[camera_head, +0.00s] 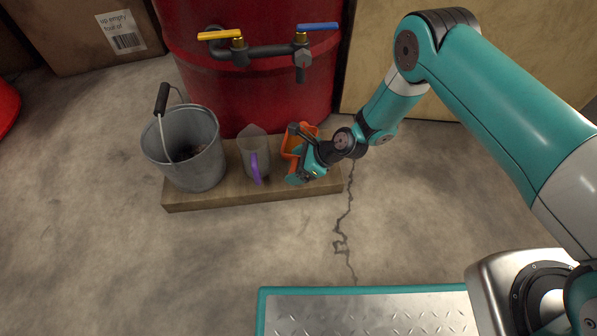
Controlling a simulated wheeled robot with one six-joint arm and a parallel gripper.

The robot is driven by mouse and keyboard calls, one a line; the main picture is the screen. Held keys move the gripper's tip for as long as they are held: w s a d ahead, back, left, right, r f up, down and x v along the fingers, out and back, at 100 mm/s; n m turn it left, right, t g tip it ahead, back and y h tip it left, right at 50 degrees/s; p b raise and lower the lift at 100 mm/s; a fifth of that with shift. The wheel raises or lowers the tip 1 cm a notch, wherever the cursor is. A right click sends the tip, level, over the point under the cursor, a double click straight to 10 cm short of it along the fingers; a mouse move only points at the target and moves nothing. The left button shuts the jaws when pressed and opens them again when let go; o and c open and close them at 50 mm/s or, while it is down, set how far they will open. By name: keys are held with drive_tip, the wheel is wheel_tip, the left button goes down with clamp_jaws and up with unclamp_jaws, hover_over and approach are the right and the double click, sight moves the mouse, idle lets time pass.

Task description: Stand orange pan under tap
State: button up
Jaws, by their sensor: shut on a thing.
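The orange pan (287,147) is at the right end of a wooden plank (225,199), right of the jug. My gripper (297,156) is shut on it from the front right and hides much of it. I cannot tell whether the pan rests on the plank or is held just above it. The tap (302,58) is on the red drum (250,100), with its spout pointing down, above the pan in the picture. The pipe carries a yellow lever (220,35) on the left and a blue lever (318,27) on the right.
A grey metal bucket (205,135) with a black grip stands on the plank's left end. A clear jug (252,150) with a purple handle stands between bucket and pan. A cardboard box (80,35) is at the back left. The concrete floor in front is clear.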

drive_tip(key=shift+f+b, duration=0.4)
drive_tip(key=shift+f, duration=0.15)
idle(0.4)
drive_tip(key=o, duration=1)
drive_tip(key=shift+r, duration=0.15)
drive_tip(key=p+v, duration=1)
drive_tip(key=v, duration=0.7)
drive_tip(key=shift+d, duration=0.2)
